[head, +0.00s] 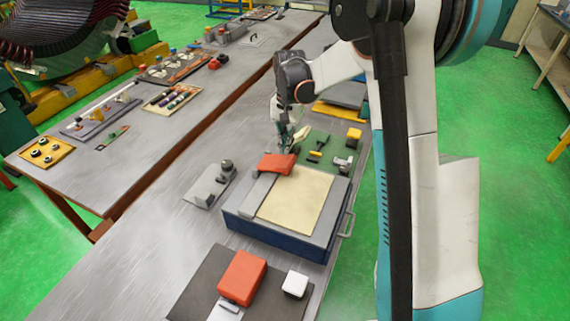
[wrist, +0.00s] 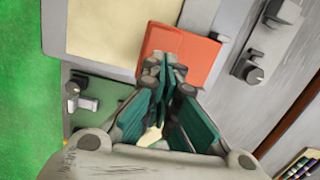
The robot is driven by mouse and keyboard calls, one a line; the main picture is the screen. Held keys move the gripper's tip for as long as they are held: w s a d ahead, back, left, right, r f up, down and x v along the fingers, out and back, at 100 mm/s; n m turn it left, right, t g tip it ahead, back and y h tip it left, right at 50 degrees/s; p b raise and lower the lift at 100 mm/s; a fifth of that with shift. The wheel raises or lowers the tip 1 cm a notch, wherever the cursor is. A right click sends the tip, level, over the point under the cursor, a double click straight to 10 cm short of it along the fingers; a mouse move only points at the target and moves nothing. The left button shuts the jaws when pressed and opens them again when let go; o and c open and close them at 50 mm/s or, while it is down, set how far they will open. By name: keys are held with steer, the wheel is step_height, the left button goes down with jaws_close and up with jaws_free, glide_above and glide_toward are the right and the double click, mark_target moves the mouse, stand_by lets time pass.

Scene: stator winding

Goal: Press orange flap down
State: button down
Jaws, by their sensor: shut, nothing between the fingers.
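The orange flap (head: 276,163) sits at the far left corner of a blue and grey box (head: 240,224) with a cream panel (head: 296,200) on top. It looks tilted up slightly in the head view. In the wrist view the orange flap (wrist: 185,50) lies just ahead of my fingertips. My gripper (wrist: 165,65) is shut and empty, its tips overlapping the flap's near edge in that view. In the head view my gripper (head: 284,142) is just behind the flap. I cannot tell whether the tips touch it.
A green board (head: 318,141) with small fittings lies behind the box. A grey plate with a knob (head: 210,186) is to its left. A red block (head: 242,276) and a white block (head: 295,284) lie in front. The bench between is clear.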

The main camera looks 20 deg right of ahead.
mark_target(286, 159)
steer(key=shift+s+a+f+b, duration=0.1)
steer(key=shift+f+b, duration=0.4)
steer(key=shift+f, duration=0.8)
step_height(286, 159, down, 3)
steer(key=shift+f+b, duration=0.1)
steer(key=shift+b, duration=1.15)
steer(key=shift+r+p, duration=0.3)
steer(key=shift+r, duration=0.1)
steer(key=shift+w+d+r, duration=0.2)
steer(key=shift+w+d, duration=0.3)
steer(key=shift+w, duration=0.1)
steer(key=shift+w+d+r, duration=0.2)
steer(key=shift+w+d, duration=0.3)
steer(key=shift+w, duration=0.1)
steer(key=shift+r, duration=0.1)
step_height(286, 159, up, 12)
steer(key=shift+w+d, duration=0.35)
steer(key=shift+w, duration=0.1)
